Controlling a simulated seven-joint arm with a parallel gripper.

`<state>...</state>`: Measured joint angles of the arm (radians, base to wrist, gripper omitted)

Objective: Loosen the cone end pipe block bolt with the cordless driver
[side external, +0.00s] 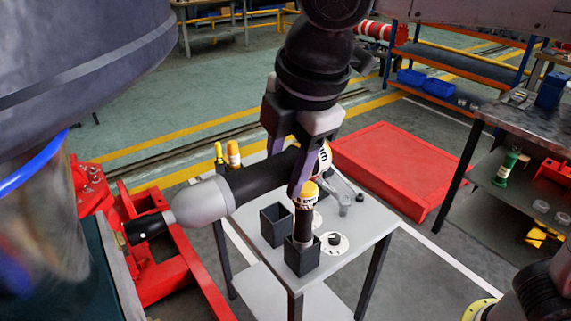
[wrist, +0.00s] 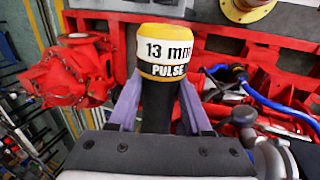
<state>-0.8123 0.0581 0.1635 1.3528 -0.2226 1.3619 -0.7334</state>
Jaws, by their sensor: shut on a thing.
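My gripper (side external: 288,168) is shut on the cordless driver (side external: 205,200), its purple fingers on either side of the dark body. The driver lies nearly level above the small table. Its grey nose and black tip point left, clear of the table. In the wrist view, my gripper (wrist: 160,105) surrounds the driver, whose yellow and white cap (wrist: 165,50) reads "13 mm PULSE". I cannot pick out the cone end pipe block bolt in either view.
The grey table (side external: 345,265) carries an open dark box (side external: 277,228) and another box (side external: 302,260) holding an upright yellow-topped tool (side external: 305,200). A red frame (side external: 165,265) stands left. A large grey cylinder (side external: 75,60) fills the upper left. Blue pipes (wrist: 270,102) cross red machinery.

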